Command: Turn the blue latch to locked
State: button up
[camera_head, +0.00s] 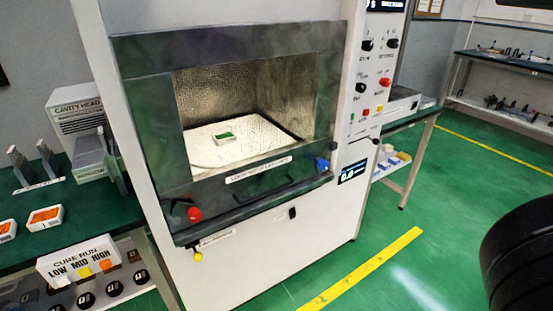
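The blue latch (322,165) is a small knob at the lower right of the microwave generator's dark front frame (150,110). It is too small to tell whether it sits locked or unlocked. A red knob (194,214) is at the frame's lower left. A dark bar handle (275,192) runs between them. A white block with a green top (224,136) lies on a pale plate inside the lit cavity. My gripper is not in view. A black ribbed rounded part at the right edge looks like part of my arm, well apart from the latch.
A control panel (373,70) with knobs and buttons is right of the cavity. A yellow knob (198,257) sits below the frame. Green-topped benches stand left (120,212) and right (395,121). The green floor (440,205) in front and right is clear, with yellow lines.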

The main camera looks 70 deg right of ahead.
aim_at(321, 165)
jog(key=z, duration=1.55)
jog(key=j+z, duration=0.2)
jog(key=z, duration=0.15)
jog(key=k+j+z, duration=0.1)
jog(key=z, duration=0.25)
jog(key=j, duration=0.1)
